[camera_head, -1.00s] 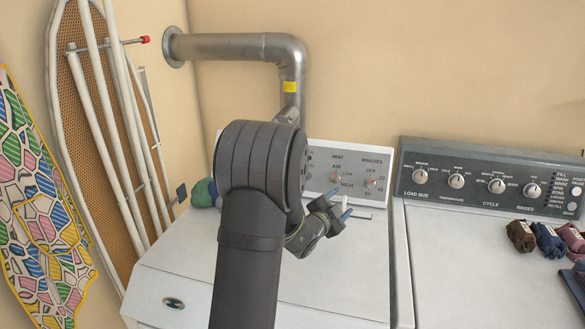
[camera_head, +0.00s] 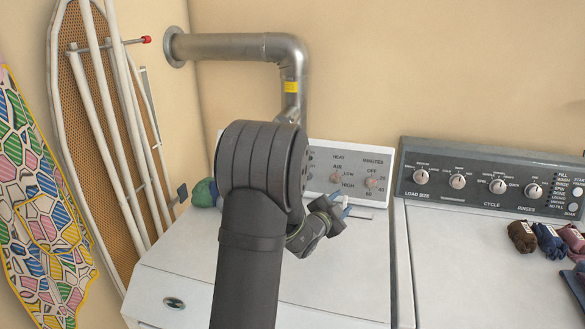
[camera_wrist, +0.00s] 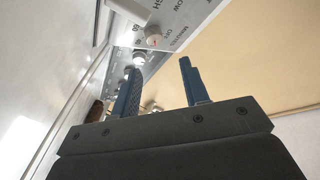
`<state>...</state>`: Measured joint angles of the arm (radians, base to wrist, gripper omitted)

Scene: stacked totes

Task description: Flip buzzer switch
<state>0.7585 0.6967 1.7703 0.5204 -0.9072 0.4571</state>
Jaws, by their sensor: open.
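The dryer's white control panel (camera_head: 360,158) carries a heat knob (camera_head: 336,178) and a minutes knob (camera_head: 371,182). No buzzer switch can be made out; my arm covers the panel's left part in the head view. My gripper (camera_head: 340,204) is open and empty, in front of the panel's lower edge, below the two knobs. In the wrist view its two blue fingers (camera_wrist: 158,68) stand apart with nothing between them.
The washer's dark panel (camera_head: 470,207) with several knobs stands to the right. Rolled dark clothes (camera_head: 522,236) lie on the washer. A metal duct (camera_head: 240,46) runs along the wall behind. An ironing board (camera_head: 85,120) leans at left. A green-blue bundle (camera_head: 204,192) sits at the dryer's back left.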

